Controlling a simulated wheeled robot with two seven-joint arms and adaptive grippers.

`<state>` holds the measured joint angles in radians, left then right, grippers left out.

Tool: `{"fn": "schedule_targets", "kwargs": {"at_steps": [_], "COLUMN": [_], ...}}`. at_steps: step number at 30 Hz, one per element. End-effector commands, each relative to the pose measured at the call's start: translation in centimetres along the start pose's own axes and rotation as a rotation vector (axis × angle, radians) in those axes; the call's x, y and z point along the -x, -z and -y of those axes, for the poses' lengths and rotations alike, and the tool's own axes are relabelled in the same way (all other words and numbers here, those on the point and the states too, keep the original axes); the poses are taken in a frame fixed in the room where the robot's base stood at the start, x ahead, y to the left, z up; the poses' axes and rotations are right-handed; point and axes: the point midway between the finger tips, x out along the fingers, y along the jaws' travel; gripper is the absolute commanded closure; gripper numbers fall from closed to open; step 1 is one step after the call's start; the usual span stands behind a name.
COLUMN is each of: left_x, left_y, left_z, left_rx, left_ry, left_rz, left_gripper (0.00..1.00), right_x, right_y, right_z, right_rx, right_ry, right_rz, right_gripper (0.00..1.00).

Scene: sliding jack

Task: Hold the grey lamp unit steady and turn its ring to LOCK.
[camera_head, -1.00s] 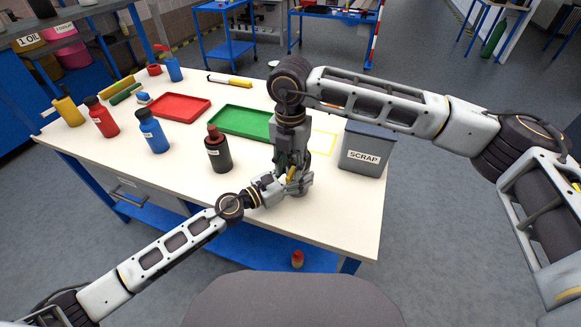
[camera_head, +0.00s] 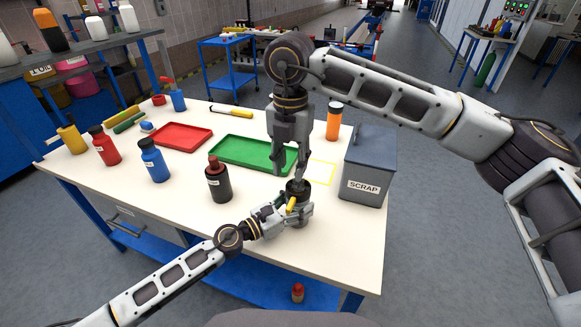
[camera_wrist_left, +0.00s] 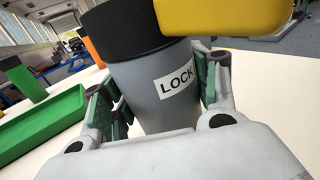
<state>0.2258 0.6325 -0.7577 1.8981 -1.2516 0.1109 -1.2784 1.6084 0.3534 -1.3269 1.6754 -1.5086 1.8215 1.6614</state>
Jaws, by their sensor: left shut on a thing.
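The grey lamp unit (camera_wrist_left: 150,108) stands between my left gripper's fingers (camera_head: 302,209), which are shut on its body. In the left wrist view it has a white LOCK label (camera_wrist_left: 175,82) and a black ring (camera_wrist_left: 125,28) on top. A yellow lever (camera_wrist_left: 222,16) sticks out at ring height, above and to the right of the label. In the head view the unit's dark top (camera_head: 298,188) shows near the table's front edge, with its lower body mostly hidden by my left gripper. My right gripper (camera_head: 289,172) points down just above it, fingers apart and empty.
The grey SCRAP bin (camera_head: 368,165) stands close on the right, with an orange bottle (camera_head: 334,122) behind. A green tray (camera_head: 238,151), a red tray (camera_head: 180,137) and a black bottle (camera_head: 218,182) lie to the left. A yellow outline (camera_head: 322,172) marks bare table.

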Motion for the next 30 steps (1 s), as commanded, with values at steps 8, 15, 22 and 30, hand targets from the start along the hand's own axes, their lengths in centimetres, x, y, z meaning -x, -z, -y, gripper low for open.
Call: {"fn": "schedule_targets", "kwargs": {"at_steps": [8,15,22,30], "left_x": [0.01,0.01,0.0,0.23], "left_y": [0.03,0.02,0.0,0.03], "left_z": [-0.04,-0.03,-0.01,0.01], "left_rx": [0.0,0.0,0.0,0.001], "left_ry": [-0.001,-0.001,0.0,0.0], "left_rz": [0.0,0.0,0.0,0.0], "left_gripper": [0.72,0.15,0.15,0.15], "right_x": [-0.03,-0.05,-0.05,-0.05], "right_y": [0.01,0.02,0.01,0.01], "right_z": [0.0,0.0,0.0,0.0], "right_rx": [0.0,0.0,0.0,0.0], "right_ry": [0.0,0.0,0.0,0.0], "right_rz": [0.0,0.0,0.0,0.0], "right_gripper": [0.66,0.66,0.66,0.66]}}
